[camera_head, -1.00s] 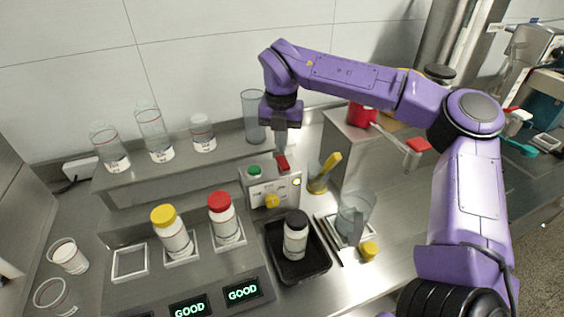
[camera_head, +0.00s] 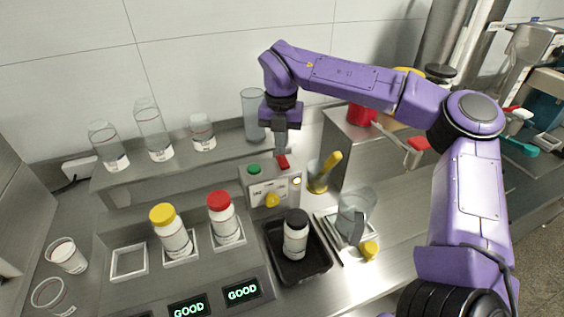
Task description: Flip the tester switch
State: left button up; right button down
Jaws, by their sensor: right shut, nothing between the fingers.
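The tester is a small grey box (camera_head: 258,190) with a green button (camera_head: 254,169), a red switch (camera_head: 283,162) on its top and a yellow knob (camera_head: 271,200) on its front. My right gripper (camera_head: 281,151) points down, shut and empty, with its tips right at the red switch. I cannot tell whether they touch it. My left gripper is not in view.
A bottle with a black cap (camera_head: 295,235) stands in a black tray (camera_head: 314,272) in front of the tester. Bottles with red (camera_head: 222,218) and yellow (camera_head: 171,232) caps stand to the left. Clear vessels (camera_head: 154,135) line the shelf behind. A mortar with a yellow pestle (camera_head: 322,172) is close on the right.

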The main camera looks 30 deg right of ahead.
jog(key=shift+f+b, duration=0.65)
jog(key=shift+f, duration=0.2)
jog(key=shift+r, duration=0.1)
notch_tip(320, 180, up, 7)
jog(key=p, duration=0.5)
jog(key=shift+p, duration=0.3)
dwell(0.3)
